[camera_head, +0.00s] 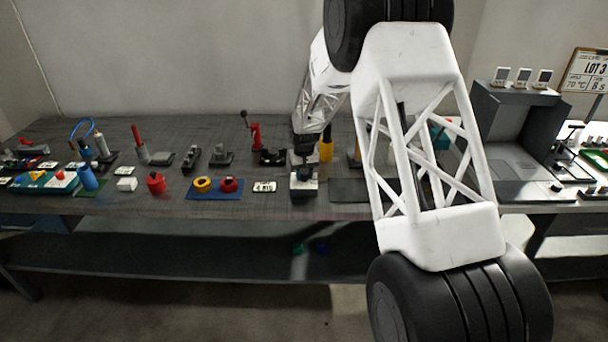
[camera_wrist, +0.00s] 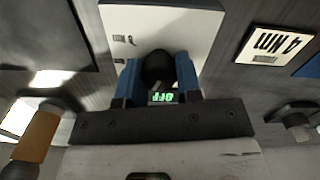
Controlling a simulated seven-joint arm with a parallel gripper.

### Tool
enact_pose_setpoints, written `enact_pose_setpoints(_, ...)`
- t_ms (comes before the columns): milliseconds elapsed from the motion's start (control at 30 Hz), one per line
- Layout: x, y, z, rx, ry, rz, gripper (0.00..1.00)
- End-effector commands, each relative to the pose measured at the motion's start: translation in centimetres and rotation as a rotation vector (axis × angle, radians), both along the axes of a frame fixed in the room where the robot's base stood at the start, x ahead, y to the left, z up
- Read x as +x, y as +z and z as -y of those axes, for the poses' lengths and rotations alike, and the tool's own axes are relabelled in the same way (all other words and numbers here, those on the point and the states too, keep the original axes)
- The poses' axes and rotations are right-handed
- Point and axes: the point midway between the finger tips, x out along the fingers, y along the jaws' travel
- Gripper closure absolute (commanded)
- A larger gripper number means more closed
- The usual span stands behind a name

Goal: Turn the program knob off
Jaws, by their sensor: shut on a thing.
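The black program knob (camera_wrist: 158,66) stands on a white panel (camera_wrist: 190,25) in the wrist view. My gripper (camera_wrist: 159,74) has one blue finger on each side of the knob and is shut on it. A small display (camera_wrist: 162,97) beside the knob shows green letters reading OFF, upside down in this view. In the head view, my gripper (camera_head: 304,163) points down over the small white-topped unit (camera_head: 304,187) on the bench. The knob is hidden there by my gripper.
On the bench (camera_head: 330,212), a blue mat (camera_head: 214,196) with yellow and red round parts lies to the left. A red crank stand (camera_head: 255,136) is behind. My arm hides part of the right side.

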Motion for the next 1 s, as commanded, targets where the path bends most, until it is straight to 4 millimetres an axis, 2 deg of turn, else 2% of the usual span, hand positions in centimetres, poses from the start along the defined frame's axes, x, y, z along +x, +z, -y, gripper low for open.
enact_pose_setpoints(233,0.05,0.15,-0.08,0.001,0.188,0.002,0.91)
enact_pose_setpoints(467,0.00,0.07,-0.10,0.000,0.305,0.001,0.91)
enact_pose_setpoints(1000,0.02,0.11,-0.12,0.001,0.349,0.002,0.91)
